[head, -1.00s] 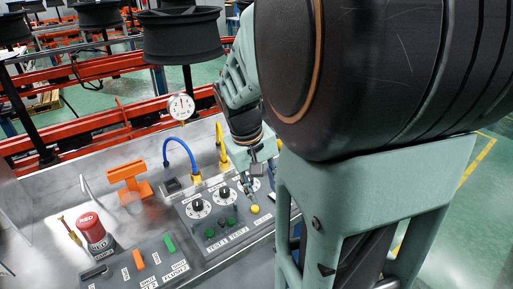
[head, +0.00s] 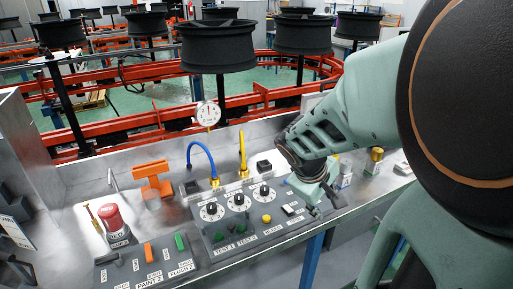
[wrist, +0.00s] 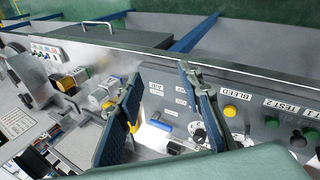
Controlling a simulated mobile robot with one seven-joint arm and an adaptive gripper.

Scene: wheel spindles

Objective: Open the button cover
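My gripper (head: 314,200) is at the right end of the dark control panel (head: 222,252) in the head view, its fingers pointing down. In the wrist view my gripper (wrist: 160,92) is open, with the two fingers wide apart. I cannot make out a button cover for certain. A pale switch-like block (head: 288,210) sits just left of the gripper. The yellow button (head: 267,219) is on the panel and also shows beyond the right finger (wrist: 230,111).
Black dials (head: 238,199) and green buttons (head: 241,229) share the panel. A red mushroom button (head: 112,217) and an orange bracket (head: 153,178) stand to the left. Blue (head: 202,148) and yellow (head: 242,150) hoses rise behind. Small bottles (head: 376,160) stand to the right.

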